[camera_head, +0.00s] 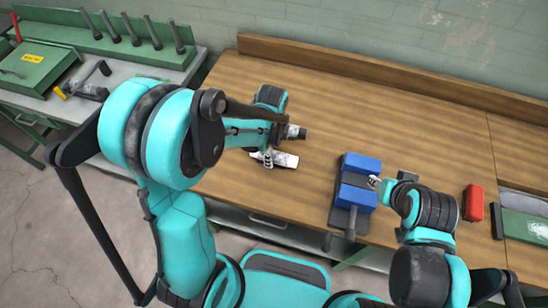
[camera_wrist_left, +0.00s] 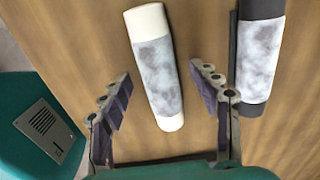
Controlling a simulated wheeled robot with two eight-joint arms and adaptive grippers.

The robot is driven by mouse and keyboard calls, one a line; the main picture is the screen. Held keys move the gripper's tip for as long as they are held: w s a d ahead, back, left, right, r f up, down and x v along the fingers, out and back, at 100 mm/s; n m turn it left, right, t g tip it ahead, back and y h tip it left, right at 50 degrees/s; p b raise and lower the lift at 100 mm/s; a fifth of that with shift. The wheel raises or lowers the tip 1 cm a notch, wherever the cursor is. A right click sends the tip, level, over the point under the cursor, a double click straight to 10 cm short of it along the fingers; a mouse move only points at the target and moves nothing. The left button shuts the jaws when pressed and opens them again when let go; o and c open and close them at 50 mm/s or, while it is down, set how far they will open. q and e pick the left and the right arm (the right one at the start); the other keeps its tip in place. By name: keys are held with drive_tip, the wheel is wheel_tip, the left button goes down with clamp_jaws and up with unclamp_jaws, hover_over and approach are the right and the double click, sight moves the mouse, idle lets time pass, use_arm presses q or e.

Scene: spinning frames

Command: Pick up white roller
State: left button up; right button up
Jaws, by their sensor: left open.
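The white roller (camera_wrist_left: 155,70) lies on the wooden table, a white cylinder with a grey mottled band around its middle. In the head view its end (camera_head: 287,160) shows beside my left gripper (camera_head: 268,158), which partly hides it. In the left wrist view my left gripper (camera_wrist_left: 165,115) is open, with the roller's near end between its fingers and apart from both. A black roller (camera_wrist_left: 260,50) with a similar mottled band lies to the right of the white one; it also shows in the head view (camera_head: 296,132). My right gripper (camera_head: 374,182) is by the blue vise, its fingers too small to judge.
A blue vise (camera_head: 358,167) stands near the table's front edge. A red box (camera_head: 473,203) lies on the right. The table (camera_head: 400,130) is clear behind the vise. A side bench on the left holds a green case (camera_head: 35,65).

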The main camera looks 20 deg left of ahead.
use_arm(q)
drive_tip(key=shift+f, duration=0.3)
drive_tip(key=c, duration=1.3)
drive_tip(key=shift+r, duration=0.15)
drive_tip(key=shift+c, duration=0.2)
